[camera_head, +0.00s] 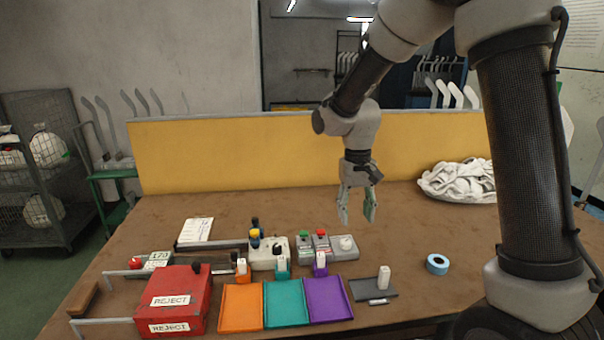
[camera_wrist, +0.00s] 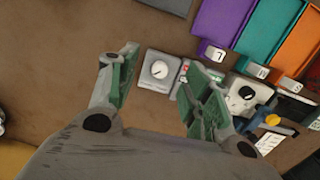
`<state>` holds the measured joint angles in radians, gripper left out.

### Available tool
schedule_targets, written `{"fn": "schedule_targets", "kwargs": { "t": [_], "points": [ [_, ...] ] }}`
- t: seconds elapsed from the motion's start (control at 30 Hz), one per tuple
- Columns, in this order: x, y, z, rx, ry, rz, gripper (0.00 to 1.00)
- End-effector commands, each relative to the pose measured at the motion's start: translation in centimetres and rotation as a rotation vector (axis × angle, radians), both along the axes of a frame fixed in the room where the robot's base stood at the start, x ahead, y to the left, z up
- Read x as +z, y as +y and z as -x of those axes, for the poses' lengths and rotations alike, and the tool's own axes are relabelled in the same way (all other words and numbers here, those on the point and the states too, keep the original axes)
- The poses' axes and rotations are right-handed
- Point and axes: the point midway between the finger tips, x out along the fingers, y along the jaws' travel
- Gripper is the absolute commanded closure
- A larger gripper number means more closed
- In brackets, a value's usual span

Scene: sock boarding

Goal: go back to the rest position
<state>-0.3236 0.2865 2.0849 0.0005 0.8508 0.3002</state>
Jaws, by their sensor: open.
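My gripper (camera_head: 357,206) hangs from my arm above the brown table (camera_head: 400,235), fingers pointing down. It is open and nothing is between the fingers. In the wrist view the two green-padded fingers (camera_wrist: 160,88) stand well apart, with a grey box with a white dial (camera_wrist: 158,70) showing below between them. In the head view that dial box (camera_head: 344,244) lies in front of and below the gripper. The gripper touches nothing that I can see.
A red REJECT box (camera_head: 172,299) stands at front left. Orange (camera_head: 241,305), teal (camera_head: 284,303) and purple (camera_head: 328,299) trays sit beside it. White socks (camera_head: 460,180) lie piled at back right. Blue tape (camera_head: 437,263) lies at right. A yellow partition (camera_head: 230,155) closes the back.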

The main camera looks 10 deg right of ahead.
Motion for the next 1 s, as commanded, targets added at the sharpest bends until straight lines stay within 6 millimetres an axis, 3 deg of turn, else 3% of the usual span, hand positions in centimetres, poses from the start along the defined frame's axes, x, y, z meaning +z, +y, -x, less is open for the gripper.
{"fn": "schedule_targets", "kwargs": {
  "t": [0.03, 0.3, 0.6, 0.8, 1.0],
  "points": [
    [0.8, -0.8, 1.9, 0.042, 0.014, 0.001, 0.51],
    [6.8, -6.1, 10.1, 0.131, -0.043, -0.025, 0.51],
    [12.0, -11.6, 19.7, 0.082, -0.249, -0.041, 0.51],
    [14.2, -13.3, 22.5, 0.012, -0.398, -0.036, 0.51],
    [15.4, -14.0, 23.0, -0.022, -0.454, -0.03, 0.51]
  ]
}}
